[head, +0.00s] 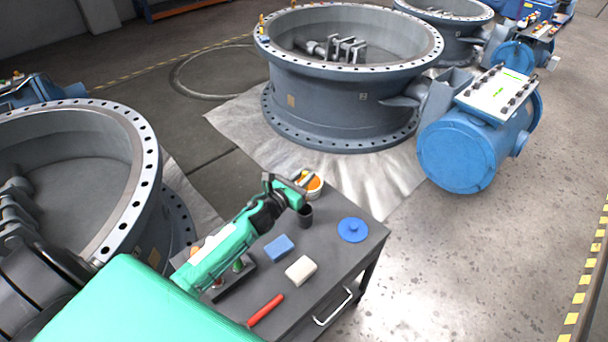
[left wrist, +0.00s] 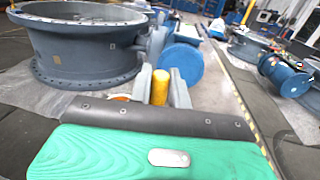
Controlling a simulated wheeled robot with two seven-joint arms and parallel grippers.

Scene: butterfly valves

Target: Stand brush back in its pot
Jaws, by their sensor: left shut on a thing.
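My left gripper (head: 304,181) is over the far edge of the small grey table, its arm reaching in from the lower left. In the left wrist view its two pale fingers (left wrist: 162,82) are shut on a yellow upright handle (left wrist: 160,87), which looks like the brush. The brush's lower end is hidden. A dark cup (head: 306,217), possibly the pot, stands on the table just below the gripper in the head view. A pale round tub with orange inside (head: 315,185) is right behind the fingers; I cannot tell whether the brush touches either. My right gripper is not in view.
The table (head: 333,266) also bears a blue round lid (head: 353,230), a blue block (head: 279,248), a cream block (head: 300,269) and a red stick (head: 266,309). A large grey valve (head: 340,105) stands behind. Open floor lies to the right.

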